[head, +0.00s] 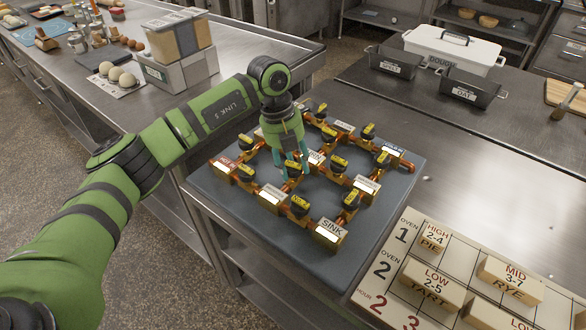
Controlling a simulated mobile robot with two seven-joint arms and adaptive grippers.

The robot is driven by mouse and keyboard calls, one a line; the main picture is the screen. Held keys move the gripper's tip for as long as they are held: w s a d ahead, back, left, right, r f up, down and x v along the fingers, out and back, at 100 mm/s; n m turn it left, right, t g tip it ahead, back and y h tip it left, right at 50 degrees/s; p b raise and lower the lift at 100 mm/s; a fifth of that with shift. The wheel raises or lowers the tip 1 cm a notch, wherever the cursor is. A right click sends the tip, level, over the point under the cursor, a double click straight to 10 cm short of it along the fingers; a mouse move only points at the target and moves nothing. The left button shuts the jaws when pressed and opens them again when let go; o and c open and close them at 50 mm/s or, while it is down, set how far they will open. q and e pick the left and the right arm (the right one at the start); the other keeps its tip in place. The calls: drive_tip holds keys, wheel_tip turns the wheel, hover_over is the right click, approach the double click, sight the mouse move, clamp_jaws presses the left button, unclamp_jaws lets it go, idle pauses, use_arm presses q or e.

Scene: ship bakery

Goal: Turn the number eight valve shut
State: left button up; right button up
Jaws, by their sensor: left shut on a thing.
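A dark slab (225,190) on the steel counter carries a grid of copper pipes with several valves. Each valve has a black knob with a yellow marking, and the numbers are too small to read surely. My left gripper (291,172) points down over the board, its teal fingers shut on a valve knob (292,168) near the middle of the grid. The fingers partly hide that knob, so I cannot tell its number. Other valves stand nearby, such as a front valve (300,205) and a right valve (351,199). My right gripper is out of view.
A block labelled SINK (330,234) sits at the board's front corner. A chart board (392,294) with lettered blocks lies at the front right. Dark tins (472,90) and a white DOUGH box (452,48) stand behind. The steel counter (470,180) right of the slab is clear.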

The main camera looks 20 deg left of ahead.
use_arm(q)
drive_tip(key=shift+a+f+m+g+b, duration=0.15)
drive_tip(key=shift+m+b, duration=0.15)
drive_tip(key=shift+m, duration=0.35)
drive_tip(key=shift+f+m+g+b, duration=0.15)
drive_tip(key=shift+m+b, duration=0.15)
drive_tip(key=shift+m, duration=0.35)
drive_tip(key=shift+r, duration=0.15)
drive_tip(key=o, duration=1.1)
drive_tip(key=shift+r, duration=0.4)
drive_tip(key=v, duration=1.1)
drive_tip(key=shift+r, duration=0.15)
